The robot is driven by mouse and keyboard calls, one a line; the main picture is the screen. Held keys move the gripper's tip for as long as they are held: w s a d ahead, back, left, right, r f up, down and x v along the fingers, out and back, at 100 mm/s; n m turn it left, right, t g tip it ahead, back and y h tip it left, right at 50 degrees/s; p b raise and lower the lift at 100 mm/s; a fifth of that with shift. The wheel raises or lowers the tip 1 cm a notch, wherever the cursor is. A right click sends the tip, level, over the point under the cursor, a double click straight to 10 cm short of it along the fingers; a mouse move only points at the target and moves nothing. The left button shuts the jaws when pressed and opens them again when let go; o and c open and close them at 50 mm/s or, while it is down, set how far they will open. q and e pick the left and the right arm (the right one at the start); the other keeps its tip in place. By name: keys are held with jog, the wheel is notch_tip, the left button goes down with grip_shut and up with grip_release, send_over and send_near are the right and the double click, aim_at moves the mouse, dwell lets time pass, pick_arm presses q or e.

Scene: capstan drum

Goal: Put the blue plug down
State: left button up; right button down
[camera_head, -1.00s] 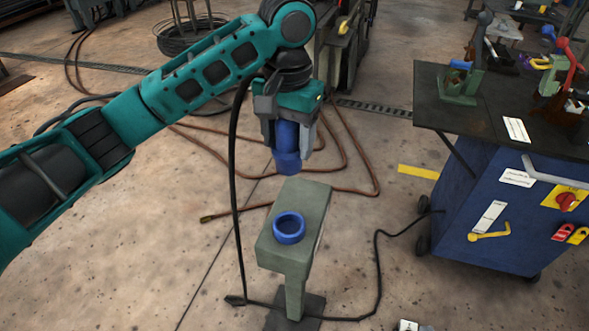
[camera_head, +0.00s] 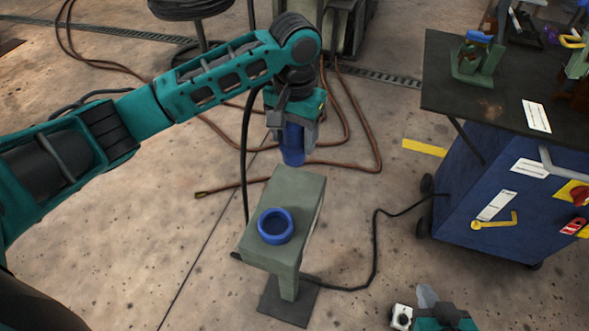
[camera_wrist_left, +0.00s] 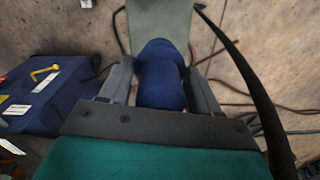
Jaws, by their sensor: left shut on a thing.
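My left gripper (camera_head: 291,140) is shut on the blue plug (camera_head: 292,146), which hangs upright from it. The plug also shows between the two fingers in the left wrist view (camera_wrist_left: 160,80). In the head view the plug's lower end is just behind the far edge of a grey-green stand (camera_head: 302,190). I cannot tell its exact height above the stand's top. A blue ring-shaped socket (camera_head: 276,226) sits on the near part of the stand's top, and looks empty. Part of my right gripper (camera_head: 428,300) shows at the bottom edge; its fingers are not clear.
A blue cart (camera_head: 490,190) with a dark top stands at the right, with a yellow handle (camera_head: 495,221) on its side. A black cable (camera_head: 374,255) runs from the cart to the stand. Brown hoses (camera_head: 345,165) lie on the floor behind. The floor left of the stand is clear.

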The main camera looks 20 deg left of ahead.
pick_arm(q)
notch_tip(320, 180, down, 10)
jog(key=shift+r+b, duration=0.1)
jog(key=shift+b, duration=0.65)
jog(key=shift+f, duration=0.2)
jog(key=shift+f, duration=0.1)
jog(key=o, duration=1.2)
notch_tip(320, 180, up, 12)
jog(key=shift+d+r+p, duration=0.1)
jog(key=shift+p, duration=0.9)
